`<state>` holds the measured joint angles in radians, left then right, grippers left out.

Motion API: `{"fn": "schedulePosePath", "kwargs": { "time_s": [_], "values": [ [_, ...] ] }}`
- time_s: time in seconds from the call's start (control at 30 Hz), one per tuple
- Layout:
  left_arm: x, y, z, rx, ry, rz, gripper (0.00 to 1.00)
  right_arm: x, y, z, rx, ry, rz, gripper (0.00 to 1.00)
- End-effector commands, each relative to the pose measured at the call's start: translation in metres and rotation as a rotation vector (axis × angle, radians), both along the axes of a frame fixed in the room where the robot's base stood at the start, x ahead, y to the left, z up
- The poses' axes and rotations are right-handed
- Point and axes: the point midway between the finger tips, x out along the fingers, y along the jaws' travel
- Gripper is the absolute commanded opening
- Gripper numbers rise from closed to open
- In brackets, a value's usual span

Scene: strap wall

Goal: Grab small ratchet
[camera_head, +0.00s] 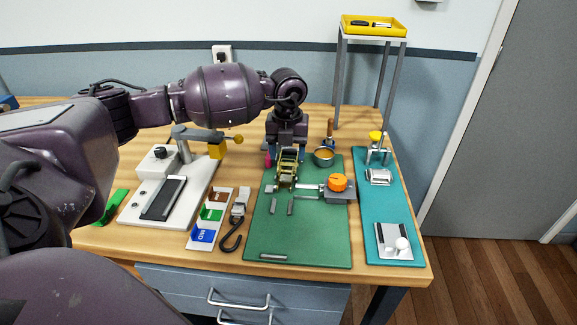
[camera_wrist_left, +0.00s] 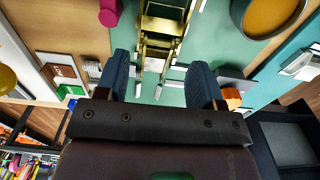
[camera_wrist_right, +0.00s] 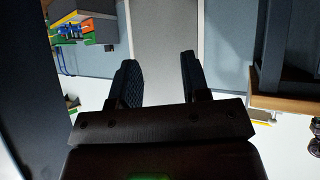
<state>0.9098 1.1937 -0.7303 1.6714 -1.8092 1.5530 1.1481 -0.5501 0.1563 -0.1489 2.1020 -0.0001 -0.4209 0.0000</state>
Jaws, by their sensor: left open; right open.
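A gold-coloured metal ratchet (camera_head: 287,165) sits on the green mat (camera_head: 310,235), near its back left. My left gripper (camera_head: 288,153) is open and points down over the ratchet, partly hiding its back end. In the left wrist view the ratchet frame (camera_wrist_left: 160,32) shows ahead of the open fingers (camera_wrist_left: 160,75), roughly in line with the gap between them. I see nothing held. A silver buckle-like piece (camera_head: 379,176) lies on the teal mat to the right. My right gripper (camera_wrist_right: 158,68) is open and empty, away from the table objects, and out of the head view.
A round bowl (camera_head: 324,156) and a pink item (camera_head: 268,158) stand close beside the left gripper. A grey fixture with an orange knob (camera_head: 338,182) is just in front. A white press-like stand (camera_head: 160,195) lies left under my arm. A yellow tray (camera_head: 374,25) tops a rack.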

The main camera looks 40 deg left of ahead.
Motion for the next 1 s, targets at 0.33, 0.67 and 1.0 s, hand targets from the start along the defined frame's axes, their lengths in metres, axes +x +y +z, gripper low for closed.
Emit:
{"fn": "schedulePosePath", "kwargs": {
  "time_s": [0.33, 0.67, 1.0],
  "values": [
    [-0.002, 0.0, -0.044, -0.001, 0.004, -0.001, 0.62, -0.001, 0.003, -0.01, 0.01, 0.012, -0.005, 0.43],
    [-0.002, 0.001, -0.048, -0.001, -0.001, -0.001, 0.59, 0.005, 0.004, -0.005, 0.01, -0.002, -0.002, 0.43],
    [-0.001, 0.001, -0.048, 0.0, -0.001, -0.001, 0.24, 0.004, 0.001, -0.005, -0.001, 0.0, 0.007, 0.43]
  ]
}}
